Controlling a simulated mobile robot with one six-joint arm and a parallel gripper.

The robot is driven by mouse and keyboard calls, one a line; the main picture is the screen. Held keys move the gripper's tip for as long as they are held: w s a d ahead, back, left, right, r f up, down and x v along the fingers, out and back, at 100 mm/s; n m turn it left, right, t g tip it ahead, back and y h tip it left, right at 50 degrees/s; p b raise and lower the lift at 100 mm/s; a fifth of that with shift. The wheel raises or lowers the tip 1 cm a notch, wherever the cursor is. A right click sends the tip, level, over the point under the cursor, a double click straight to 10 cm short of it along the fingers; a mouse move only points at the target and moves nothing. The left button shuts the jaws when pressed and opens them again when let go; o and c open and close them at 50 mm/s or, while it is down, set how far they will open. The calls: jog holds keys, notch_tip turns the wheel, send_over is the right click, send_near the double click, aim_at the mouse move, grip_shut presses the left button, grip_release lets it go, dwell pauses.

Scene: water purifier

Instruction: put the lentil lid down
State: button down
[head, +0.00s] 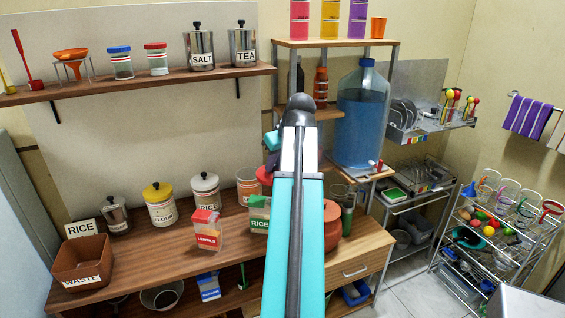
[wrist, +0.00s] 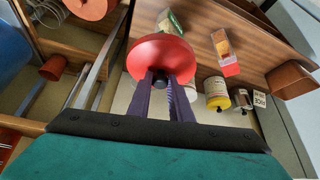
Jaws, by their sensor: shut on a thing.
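The lentil lid (wrist: 160,55) is a round red disc in the wrist view. My gripper (wrist: 168,88) is shut on its dark knob, with the disc beyond the fingertips. In the head view a red edge of the lid (head: 264,173) shows left of my arm, which hides most of my gripper. A clear jar with orange contents and no visible lid (head: 248,181) stands on the wooden counter (head: 150,252), close to the held lid in the picture. I cannot tell the lid's height above the counter.
A red lentils box (head: 206,230) and a green rice box (head: 259,214) stand at the front. Lidded rice (head: 205,190) and flour (head: 160,205) jars stand behind. A brown waste bin (head: 82,262) is at the left. Bare counter lies between the bin and lentils box.

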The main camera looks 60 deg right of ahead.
jog(key=w+a+f+n+y, duration=0.1)
jog(key=w+a+f, duration=0.2)
jog(key=w+a, duration=1.05)
jog(key=w+a+f+n, duration=0.2)
jog(key=w+a, duration=0.8)
jog(key=a, duration=0.6)
jog(key=w+a+f+n+y, duration=0.1)
jog(key=w+a+f, duration=0.15)
jog(key=a, duration=0.85)
jog(key=w+a+f, duration=0.1)
jog(key=w+a, duration=0.2)
jog(key=a, duration=0.7)
jog(key=a+f+b, duration=0.5)
jog(key=f+b, duration=0.4)
jog(key=b, duration=0.1)
jog(key=shift+s+f+n+t, duration=0.15)
jog(key=shift+f+n+t, duration=0.05)
jog(key=shift+n+t, duration=0.2)
jog(key=shift+s, duration=0.1)
